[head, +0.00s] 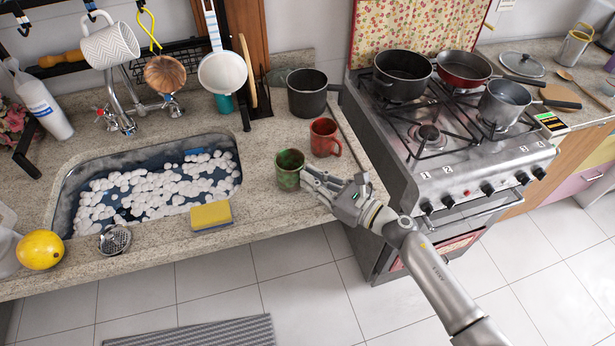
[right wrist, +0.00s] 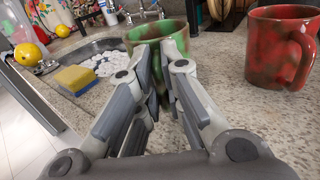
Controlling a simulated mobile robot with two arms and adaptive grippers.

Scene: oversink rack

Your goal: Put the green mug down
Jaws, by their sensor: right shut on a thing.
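The green mug (head: 289,169) is mottled green and brown and appears upright at the counter, just right of the sink. My right gripper (head: 306,179) reaches it from the right and is shut on it. In the right wrist view the green mug (right wrist: 157,35) sits between the two fingers (right wrist: 158,75), which hide its lower part. I cannot tell whether its base touches the counter. My left gripper is not in view.
A red mug (head: 325,138) stands close behind and to the right. A yellow sponge (head: 211,216) lies left, by the sink (head: 66,190) of foamy water. A dark pot (head: 307,93) stands behind. The stove (head: 475,165) is at right. Bare counter (head: 262,205) lies in front.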

